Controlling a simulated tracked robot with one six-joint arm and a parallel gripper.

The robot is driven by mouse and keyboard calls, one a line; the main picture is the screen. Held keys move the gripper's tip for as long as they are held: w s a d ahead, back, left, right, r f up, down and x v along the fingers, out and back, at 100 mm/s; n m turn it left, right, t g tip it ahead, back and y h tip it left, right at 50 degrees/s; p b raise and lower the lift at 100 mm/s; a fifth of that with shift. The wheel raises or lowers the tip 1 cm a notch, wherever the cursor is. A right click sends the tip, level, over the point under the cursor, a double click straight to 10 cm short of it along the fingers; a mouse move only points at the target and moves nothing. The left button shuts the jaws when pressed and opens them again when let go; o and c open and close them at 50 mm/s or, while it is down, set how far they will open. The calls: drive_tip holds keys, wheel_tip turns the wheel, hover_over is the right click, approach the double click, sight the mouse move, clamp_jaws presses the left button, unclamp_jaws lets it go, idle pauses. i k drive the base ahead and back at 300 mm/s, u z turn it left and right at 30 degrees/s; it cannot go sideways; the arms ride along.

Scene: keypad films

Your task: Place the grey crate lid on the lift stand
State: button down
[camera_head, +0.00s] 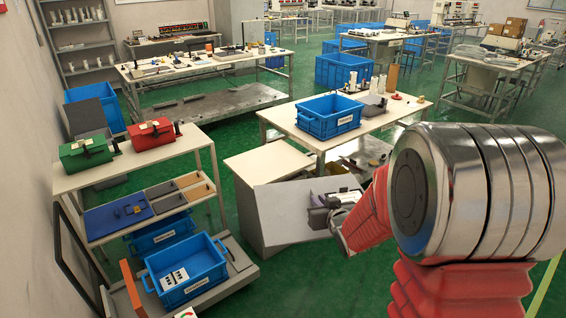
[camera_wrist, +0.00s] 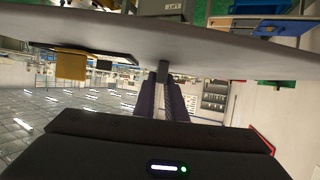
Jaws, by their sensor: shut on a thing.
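The grey crate lid (camera_head: 290,205) is a flat panel, held tilted in front of a cream-topped white cabinet in the head view. My gripper (camera_head: 338,203) is at the lid's right part and is shut on it. In the wrist view the lid (camera_wrist: 230,52) spans the upper part as a broad grey sheet. My gripper's fingers (camera_wrist: 164,78) meet at a small grip on the lid's face. The lid hides part of the cabinet; I cannot tell whether they touch. I cannot tell for sure which thing is the lift stand.
The cream-topped cabinet (camera_head: 262,165) stands behind the lid. An open blue crate (camera_head: 330,125) is on the bench behind. Another blue crate (camera_head: 187,275) sits on a low grey platform at lower left, beside a shelf with toolboxes (camera_head: 88,152). Green floor is free in front.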

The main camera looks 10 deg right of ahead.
sight(268, 161)
drive_tip(key=u, duration=0.65)
drive_tip(key=i, duration=0.15)
drive_tip(key=z, duration=2)
drive_tip(key=i, duration=2.1)
drive_tip(key=u, duration=0.05)
